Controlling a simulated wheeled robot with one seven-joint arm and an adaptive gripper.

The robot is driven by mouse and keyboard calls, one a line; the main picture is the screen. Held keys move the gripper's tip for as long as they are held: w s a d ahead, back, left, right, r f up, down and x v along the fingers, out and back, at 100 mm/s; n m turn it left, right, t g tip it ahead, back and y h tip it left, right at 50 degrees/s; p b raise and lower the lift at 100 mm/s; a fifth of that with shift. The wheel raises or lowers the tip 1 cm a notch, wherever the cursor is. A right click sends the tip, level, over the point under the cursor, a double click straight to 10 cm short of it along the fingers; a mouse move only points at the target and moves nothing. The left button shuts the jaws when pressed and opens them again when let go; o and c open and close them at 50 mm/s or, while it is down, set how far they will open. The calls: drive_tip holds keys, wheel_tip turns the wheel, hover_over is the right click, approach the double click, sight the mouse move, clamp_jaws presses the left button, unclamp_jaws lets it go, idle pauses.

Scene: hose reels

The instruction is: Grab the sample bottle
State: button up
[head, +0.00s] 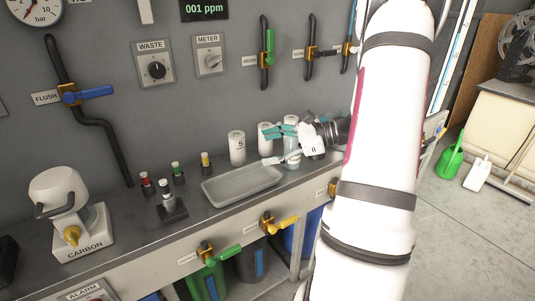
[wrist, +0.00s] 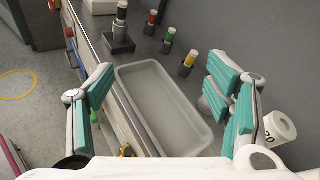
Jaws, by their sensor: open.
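No label marks the sample bottle, so I cannot tell which container it is. Another small bottle (head: 167,192) stands on a black stand (head: 173,212). The wrist view shows the red (wrist: 151,22), green (wrist: 168,40) and yellow (wrist: 187,63) bottles beyond the fingertips. My gripper (head: 283,145) is open, its teal pads (wrist: 161,82) apart, above the tray's right end.
A grey tray (head: 242,188) lies empty on the bench; its rim also shows in the wrist view (wrist: 124,92). White cylinders, one marked 5 (head: 237,148), stand behind it. A white CARBON unit (head: 80,225) stands left. Valves line the wall and bench front.

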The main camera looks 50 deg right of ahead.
drive_tip(key=s+d+f+m+t+h+b, duration=0.25)
drive_tip(key=d+f+m+t, duration=0.2)
drive_tip(key=d+f, duration=0.4)
drive_tip(key=m+t+h, duration=0.2)
drive_tip(key=m+h, duration=0.3)
approach(299, 155)
drive_tip(key=shift+m, duration=0.25)
drive_tip(key=w, duration=0.4)
drive_tip(key=w+b, duration=0.1)
drive_tip(key=w, duration=0.2)
drive_tip(key=shift+w+a+r, duration=0.2)
drive_tip(key=shift+w, duration=0.2)
drive_tip(key=shift+y, duration=0.25)
drive_tip(key=w, duration=0.2)
drive_tip(key=w+b, duration=0.1)
drive_tip(key=w, duration=0.2)
drive_tip(key=shift+w+f, duration=0.1)
drive_tip(key=shift+f, duration=0.15)
drive_tip(key=shift+a, duration=0.1)
drive_tip(key=c, duration=1.4)
